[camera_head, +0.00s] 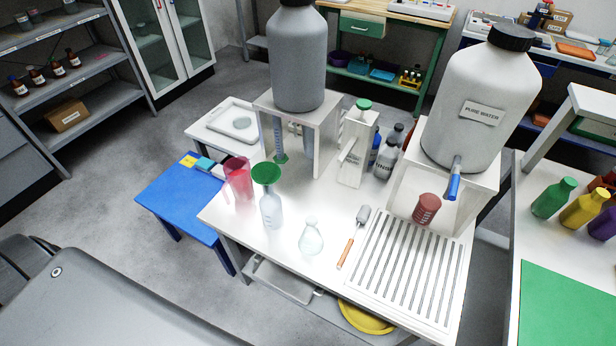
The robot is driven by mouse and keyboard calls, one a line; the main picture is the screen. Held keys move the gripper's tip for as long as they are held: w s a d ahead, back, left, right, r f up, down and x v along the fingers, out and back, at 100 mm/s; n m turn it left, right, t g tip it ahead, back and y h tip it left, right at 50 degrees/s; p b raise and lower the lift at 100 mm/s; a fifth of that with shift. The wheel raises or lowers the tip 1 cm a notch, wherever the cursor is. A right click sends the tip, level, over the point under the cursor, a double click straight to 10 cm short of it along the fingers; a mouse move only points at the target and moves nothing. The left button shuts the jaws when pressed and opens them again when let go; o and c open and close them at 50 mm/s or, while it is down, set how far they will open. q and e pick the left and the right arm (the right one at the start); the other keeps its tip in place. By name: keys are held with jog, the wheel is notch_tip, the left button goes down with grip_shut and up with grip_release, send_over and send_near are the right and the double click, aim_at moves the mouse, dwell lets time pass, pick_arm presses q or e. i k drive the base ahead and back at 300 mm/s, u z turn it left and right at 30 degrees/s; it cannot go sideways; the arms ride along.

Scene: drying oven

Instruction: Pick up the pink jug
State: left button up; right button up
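The pink jug (238,178) is a translucent pink vessel. It stands upright at the left edge of the white table (290,240). A clear bottle with a green funnel (266,174) in its neck stands just to the right of the jug. Neither of my grippers shows in the head view, so I cannot see where they are relative to the jug.
A low blue table (180,205) adjoins the white table's left side. A clear flask (311,238), a wooden-handled brush (353,236) and a slotted drain area (410,262) lie to the right. A large grey container (297,60) stands on a white stand behind.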

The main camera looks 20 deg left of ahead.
aim_at(237, 171)
jog(key=z, duration=3)
jog(key=k, duration=2.75)
jog(key=u, duration=0.95)
